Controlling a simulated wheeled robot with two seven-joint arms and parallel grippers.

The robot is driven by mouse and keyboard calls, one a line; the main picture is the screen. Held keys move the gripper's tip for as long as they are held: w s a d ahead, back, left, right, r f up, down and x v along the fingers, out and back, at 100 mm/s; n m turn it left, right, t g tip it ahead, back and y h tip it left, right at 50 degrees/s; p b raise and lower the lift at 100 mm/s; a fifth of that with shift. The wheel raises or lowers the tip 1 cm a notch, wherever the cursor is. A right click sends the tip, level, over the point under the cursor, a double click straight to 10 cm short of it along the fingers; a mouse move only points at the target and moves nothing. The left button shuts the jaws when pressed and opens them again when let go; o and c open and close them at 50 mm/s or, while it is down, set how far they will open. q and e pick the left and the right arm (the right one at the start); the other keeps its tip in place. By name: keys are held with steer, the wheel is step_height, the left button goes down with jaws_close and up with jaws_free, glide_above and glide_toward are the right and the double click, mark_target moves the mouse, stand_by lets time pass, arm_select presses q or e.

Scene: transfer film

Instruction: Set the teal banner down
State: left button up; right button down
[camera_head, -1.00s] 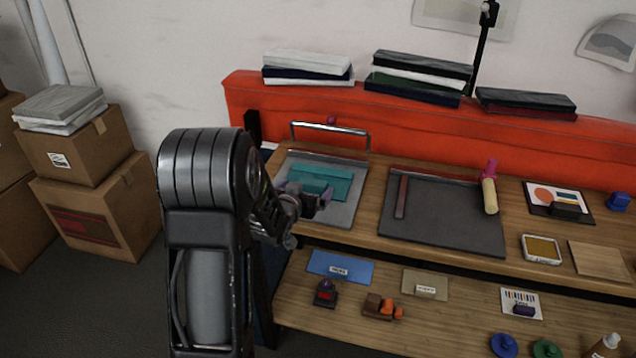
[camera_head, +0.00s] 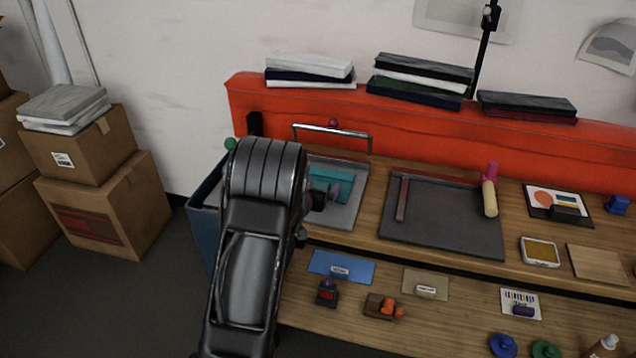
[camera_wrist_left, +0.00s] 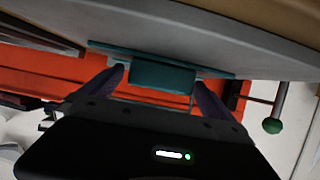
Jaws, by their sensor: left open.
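The teal banner (camera_head: 332,182) lies on the grey plate (camera_head: 347,214) at the left end of the upper wooden shelf, partly hidden behind my left arm. In the left wrist view the banner (camera_wrist_left: 162,76) shows as a thicker teal block on a wider flat teal strip, against the grey plate (camera_wrist_left: 225,35). My left gripper (camera_wrist_left: 158,92) is open, with one purple finger on each side of the block; whether they touch it I cannot tell. In the head view the gripper (camera_head: 322,198) is mostly hidden by my forearm. My right gripper is not in view.
A metal bar handle (camera_head: 332,131) stands behind the plate. To the right lies a dark board (camera_head: 445,222) with a pink-ended roller (camera_head: 490,190). A blue bin (camera_head: 203,222) and a green knob (camera_head: 230,144) are left of my arm. A lower shelf holds small items.

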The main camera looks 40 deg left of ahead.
arm_select(q)
steer(key=shift+w+a+f, duration=0.1)
steer(key=shift+w+f, duration=0.1)
steer(key=shift+w, duration=0.1)
steer(key=shift+c, duration=0.6)
steer(key=c, duration=1.5)
steer(key=shift+r, duration=0.1)
steer(key=shift+r, duration=0.1)
step_height(320, 180, up, 10)
steer(key=shift+f+b, duration=0.1)
steer(key=shift+b, duration=0.7)
